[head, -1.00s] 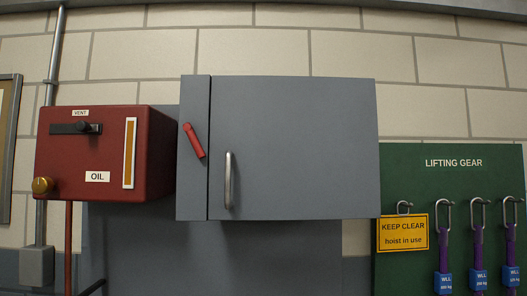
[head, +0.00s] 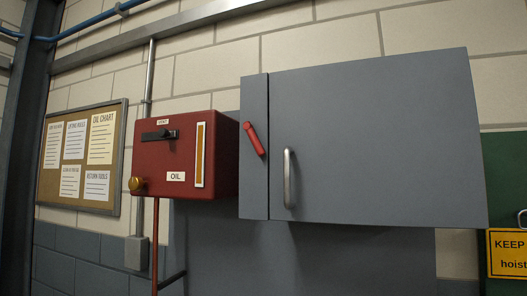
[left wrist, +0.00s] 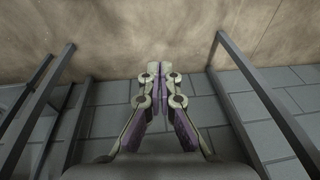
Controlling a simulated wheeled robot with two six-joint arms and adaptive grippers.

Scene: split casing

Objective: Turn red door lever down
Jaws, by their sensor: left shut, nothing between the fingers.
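The red door lever (head: 254,139) sits on the left part of the grey cabinet's front, beside the door seam. It slants, with its top end to the left and its lower end to the right. The grey cabinet door (head: 380,145) looks closed, with a metal pull handle (head: 289,178) near its left edge. My left gripper (left wrist: 160,69) shows in the left wrist view with its fingertips together and nothing between them. It points at a floor and a tan surface, and no lever shows there. My right gripper is in neither view.
A red oil box (head: 185,155) with a black vent handle stands just left of the cabinet. A notice board (head: 110,108) hangs further left. A yellow sign (head: 507,253) hangs at the right edge. Dark metal rails (left wrist: 262,95) flank my left gripper.

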